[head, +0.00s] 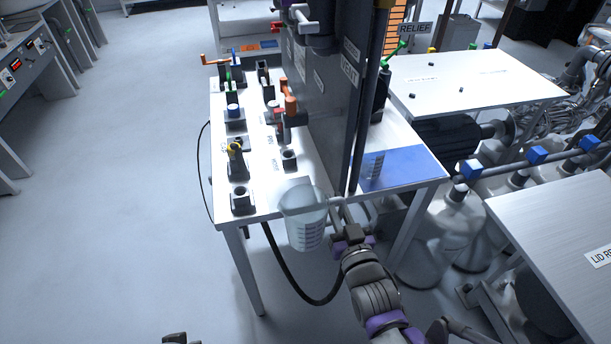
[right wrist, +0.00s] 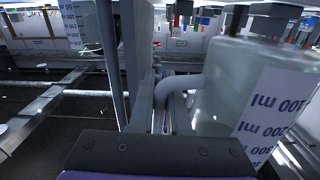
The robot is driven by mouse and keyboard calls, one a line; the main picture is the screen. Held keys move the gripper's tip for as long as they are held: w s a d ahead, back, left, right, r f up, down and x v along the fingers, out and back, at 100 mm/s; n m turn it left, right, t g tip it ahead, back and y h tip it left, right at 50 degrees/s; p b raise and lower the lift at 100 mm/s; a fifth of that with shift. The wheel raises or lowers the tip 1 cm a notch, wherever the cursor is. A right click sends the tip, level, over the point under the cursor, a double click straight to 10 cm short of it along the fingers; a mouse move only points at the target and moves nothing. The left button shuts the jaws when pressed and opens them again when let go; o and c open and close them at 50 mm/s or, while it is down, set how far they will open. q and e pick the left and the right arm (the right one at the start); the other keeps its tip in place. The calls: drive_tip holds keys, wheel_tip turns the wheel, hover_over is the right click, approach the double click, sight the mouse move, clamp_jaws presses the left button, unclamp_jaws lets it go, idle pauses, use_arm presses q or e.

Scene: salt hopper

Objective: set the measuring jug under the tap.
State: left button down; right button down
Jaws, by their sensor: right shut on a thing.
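The measuring jug (head: 303,222), a translucent grey beaker with graduation marks, hangs in front of the near edge of the white bench. My right gripper (head: 341,214) is shut on its handle, on the jug's right side. In the right wrist view, the jug (right wrist: 222,85) is large at the right, its curved handle between the fingers (right wrist: 163,100). A valve with an orange handle (head: 290,104) stands by the panel on the bench; I cannot tell whether it is the tap. A dark piece at the head view's bottom edge may be my left gripper (head: 175,338); its jaws are unclear.
A tall dark panel (head: 322,110) stands on the bench, right of several small fittings. A second graduated vessel (head: 374,165) stands on a blue mat (head: 412,164) behind it. A black hose (head: 288,276) loops below the bench. The floor at left is clear.

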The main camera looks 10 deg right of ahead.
drive_tip(key=w, duration=0.5)
drive_tip(key=w+b, duration=0.1)
drive_tip(key=w, duration=0.8)
drive_tip(key=shift+w+a+b, duration=0.3)
drive_tip(key=shift+w, duration=0.05)
drive_tip(key=f, duration=0.1)
drive_tip(key=w+f+b, duration=0.1)
drive_tip(key=f, duration=0.1)
drive_tip(key=shift+f, duration=0.15)
drive_tip(key=shift+s+f, duration=0.1)
drive_tip(key=shift+f+b, duration=0.2)
drive_tip(key=shift+b, duration=0.1)
drive_tip(key=c, duration=0.9)
unclamp_jaws()
drive_tip(key=shift+r, duration=0.1)
